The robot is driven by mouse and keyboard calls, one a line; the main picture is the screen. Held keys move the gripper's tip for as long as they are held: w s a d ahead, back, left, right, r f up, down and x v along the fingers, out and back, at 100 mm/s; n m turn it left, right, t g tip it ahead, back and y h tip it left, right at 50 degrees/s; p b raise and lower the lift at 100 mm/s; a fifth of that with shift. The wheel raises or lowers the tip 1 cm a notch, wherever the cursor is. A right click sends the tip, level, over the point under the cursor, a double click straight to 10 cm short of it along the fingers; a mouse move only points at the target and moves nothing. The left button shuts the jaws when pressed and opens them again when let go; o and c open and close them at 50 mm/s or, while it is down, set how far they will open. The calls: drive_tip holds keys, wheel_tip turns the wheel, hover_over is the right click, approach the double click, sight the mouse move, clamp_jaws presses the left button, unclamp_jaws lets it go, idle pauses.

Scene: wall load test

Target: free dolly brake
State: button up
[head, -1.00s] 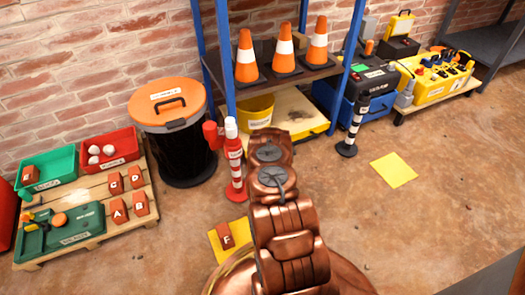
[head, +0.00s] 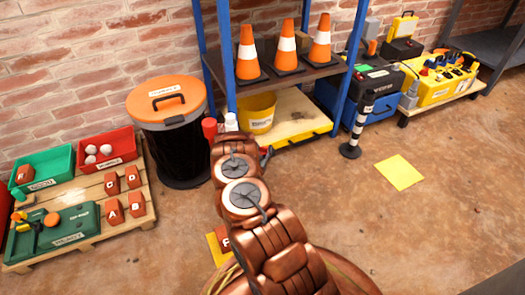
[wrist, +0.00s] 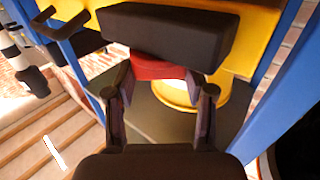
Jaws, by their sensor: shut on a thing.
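My gripper (wrist: 162,100) shows in the wrist view with its two fingers closed on a red part (wrist: 157,68). A broad black block (wrist: 165,35) lies across the fingertips and hides most of the red part. I cannot tell whether this is the dolly's brake. In the head view my copper arm hides most of the gripper, in front of the blue shelf. A low wheeled wooden dolly (head: 478,88) stands at the right under a yellow tool box (head: 438,88). No brake can be made out on it.
A blue-post shelf holds orange cones (head: 287,45) and, below, a yellow bucket (head: 258,112). A black bin with an orange lid (head: 166,100) stands left of it. A pallet (head: 143,172) with trays is at far left. A striped post (head: 357,130) stands right; open floor lies before it.

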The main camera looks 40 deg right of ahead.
idle(0.3)
drive_tip(key=o, duration=1.2)
drive_tip(key=shift+c, duration=0.2)
drive_tip(key=v, duration=0.7)
drive_tip(key=shift+a, duration=0.15)
drive_tip(key=shift+s, duration=0.1)
